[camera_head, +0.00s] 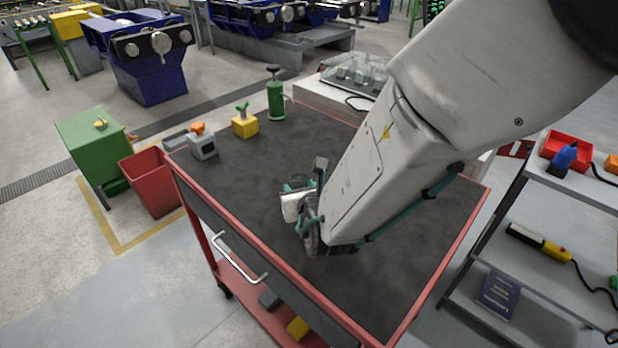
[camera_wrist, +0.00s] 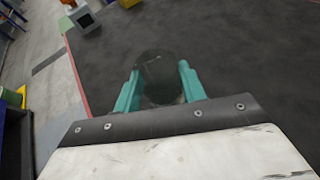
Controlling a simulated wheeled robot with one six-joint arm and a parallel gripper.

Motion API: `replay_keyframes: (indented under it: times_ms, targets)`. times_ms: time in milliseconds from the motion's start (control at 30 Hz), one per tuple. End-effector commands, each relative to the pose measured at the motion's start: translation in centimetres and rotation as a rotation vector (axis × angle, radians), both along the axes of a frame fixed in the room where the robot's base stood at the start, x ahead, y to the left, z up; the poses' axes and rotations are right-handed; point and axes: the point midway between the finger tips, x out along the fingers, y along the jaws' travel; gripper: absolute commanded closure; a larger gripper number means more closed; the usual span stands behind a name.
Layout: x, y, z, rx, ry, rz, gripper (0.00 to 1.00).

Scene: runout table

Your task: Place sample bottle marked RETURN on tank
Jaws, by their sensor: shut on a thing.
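My gripper (camera_head: 300,196) is above the dark top of the red-edged table (camera_head: 245,165), near its front left edge. In the wrist view its two teal fingers (camera_wrist: 157,82) are shut on a dark, rounded object (camera_wrist: 158,68). In the head view a small grey piece (camera_head: 320,164) sticks up beside the fingers and may be part of it. No RETURN marking is readable, so I cannot tell whether this is the sample bottle. A green box-shaped unit (camera_head: 93,138) with a yellow knob stands on the floor at the left; I cannot tell whether it is the tank.
On the table's far left stand a grey block with an orange top (camera_head: 203,144), a yellow block with a green top (camera_head: 245,124) and a green cylinder (camera_head: 275,100). A red bin (camera_head: 151,184) is beside the table. A grey shelf rack (camera_head: 578,190) stands right. The table's front is clear.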

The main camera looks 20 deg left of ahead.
Motion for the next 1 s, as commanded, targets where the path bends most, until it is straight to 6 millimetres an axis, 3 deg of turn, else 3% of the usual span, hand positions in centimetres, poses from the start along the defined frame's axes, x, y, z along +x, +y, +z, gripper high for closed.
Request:
replay_keyframes:
  times_ms: [267, 300, 367, 733, 1000]
  targets:
    - [0.0, 0.0, -0.2, 0.0, 0.0, 0.0, 0.82]
    - [0.0, 0.0, -0.2, 0.001, -0.001, 0.0, 0.54]
    - [0.0, 0.0, -0.2, 0.001, -0.001, 0.0, 0.38]
    - [-0.1, -0.1, 0.3, 0.002, 0.0, 0.001, 0.38]
    - [-3.8, -2.8, 2.2, 0.003, -0.001, 0.001, 0.38]
